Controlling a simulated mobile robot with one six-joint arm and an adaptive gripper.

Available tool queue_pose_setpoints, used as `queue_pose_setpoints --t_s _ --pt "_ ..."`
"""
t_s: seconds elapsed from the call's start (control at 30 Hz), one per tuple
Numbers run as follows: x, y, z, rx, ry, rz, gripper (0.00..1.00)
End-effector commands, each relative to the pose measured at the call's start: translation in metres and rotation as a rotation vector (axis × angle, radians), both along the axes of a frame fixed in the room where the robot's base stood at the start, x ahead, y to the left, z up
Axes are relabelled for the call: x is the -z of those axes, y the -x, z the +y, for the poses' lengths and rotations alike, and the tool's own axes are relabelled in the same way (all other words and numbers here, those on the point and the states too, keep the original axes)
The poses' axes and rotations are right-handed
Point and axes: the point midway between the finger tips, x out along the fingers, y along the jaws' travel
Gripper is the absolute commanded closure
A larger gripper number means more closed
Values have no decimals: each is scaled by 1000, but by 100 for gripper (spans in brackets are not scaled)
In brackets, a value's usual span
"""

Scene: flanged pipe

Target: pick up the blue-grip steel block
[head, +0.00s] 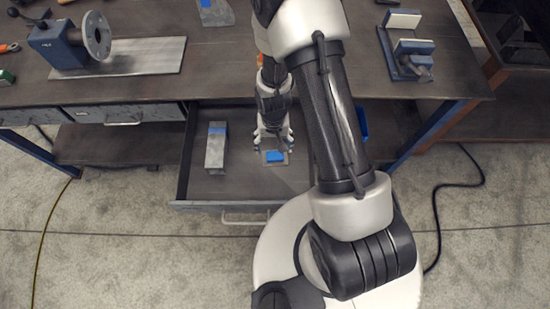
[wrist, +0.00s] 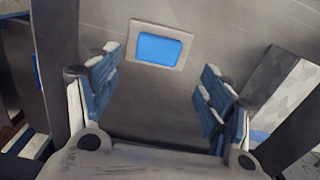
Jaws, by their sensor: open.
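A small steel block with a blue square on top (head: 275,157) lies in the open drawer (head: 245,192). In the wrist view this block (wrist: 158,48) is ahead of the fingertips, near the top middle. My gripper (head: 272,141) points down over the drawer beside this block; its open fingers (wrist: 160,65) have blue pads and nothing between them. I cannot tell how high it is above the drawer floor. A longer steel block with a blue patch at one end (head: 214,152) lies to the left in the drawer; it shows at the right of the wrist view (wrist: 285,85).
The workbench top (head: 220,62) is behind the drawer. On it are a blue stand with a flanged pipe (head: 97,36), a flat steel plate (head: 140,57), another blue-marked block (head: 215,12) and a blue-grey vise (head: 410,60). Drawer walls surround the blocks.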

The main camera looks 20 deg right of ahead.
Motion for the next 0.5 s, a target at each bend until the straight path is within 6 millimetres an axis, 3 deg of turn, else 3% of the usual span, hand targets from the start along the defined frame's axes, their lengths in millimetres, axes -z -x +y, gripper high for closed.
queue_pose_setpoints --t_s 0.23,0.5 --pt "14 3 -1 0 -1 2 27" --pt "54 9 -2 1 -1 2 27"
